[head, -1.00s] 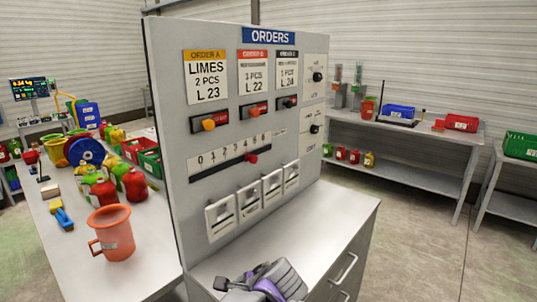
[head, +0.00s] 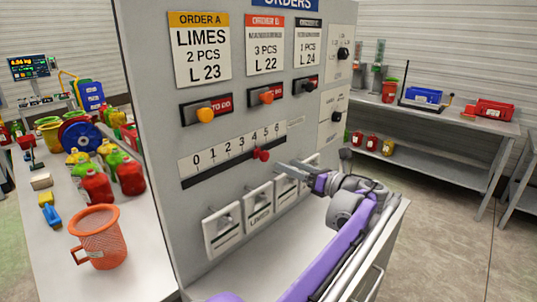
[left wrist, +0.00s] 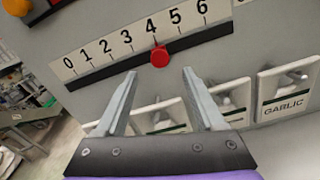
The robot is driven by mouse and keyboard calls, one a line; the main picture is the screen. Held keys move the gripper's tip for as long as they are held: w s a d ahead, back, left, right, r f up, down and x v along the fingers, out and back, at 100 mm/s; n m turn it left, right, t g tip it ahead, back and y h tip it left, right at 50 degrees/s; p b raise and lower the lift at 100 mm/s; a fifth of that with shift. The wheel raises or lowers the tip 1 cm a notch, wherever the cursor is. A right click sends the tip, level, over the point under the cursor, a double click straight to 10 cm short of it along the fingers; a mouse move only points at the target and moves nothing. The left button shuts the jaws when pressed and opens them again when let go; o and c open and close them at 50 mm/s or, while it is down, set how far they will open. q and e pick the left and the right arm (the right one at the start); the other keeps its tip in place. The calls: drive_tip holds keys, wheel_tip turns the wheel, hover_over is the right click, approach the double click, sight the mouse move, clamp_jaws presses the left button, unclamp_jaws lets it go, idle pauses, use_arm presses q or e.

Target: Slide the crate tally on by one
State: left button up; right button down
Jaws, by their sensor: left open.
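The crate tally is a slot with a 0 to 6 scale (head: 227,150) on the grey orders board. Its red knob (head: 260,154) stands at about 4; in the left wrist view the knob (left wrist: 159,57) is also below the 4. My left gripper (head: 283,169) is open and empty, just right of the knob and a little lower in the head view. In the left wrist view, its fingertips (left wrist: 160,73) lie on either side of the knob and just below it, apart from it. My right gripper is not in view.
White labelled flaps (head: 258,205) with small hooks sit below the slot. Orange sliders (head: 206,115) and order cards (head: 200,48) are above.

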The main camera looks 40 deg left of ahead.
sight(267, 156)
use_arm(q)
drive_tip(key=a, duration=0.9)
drive_tip(key=shift+w+a+p, duration=0.35)
drive_tip(key=shift+a, duration=0.05)
clamp_jaws()
idle(0.9)
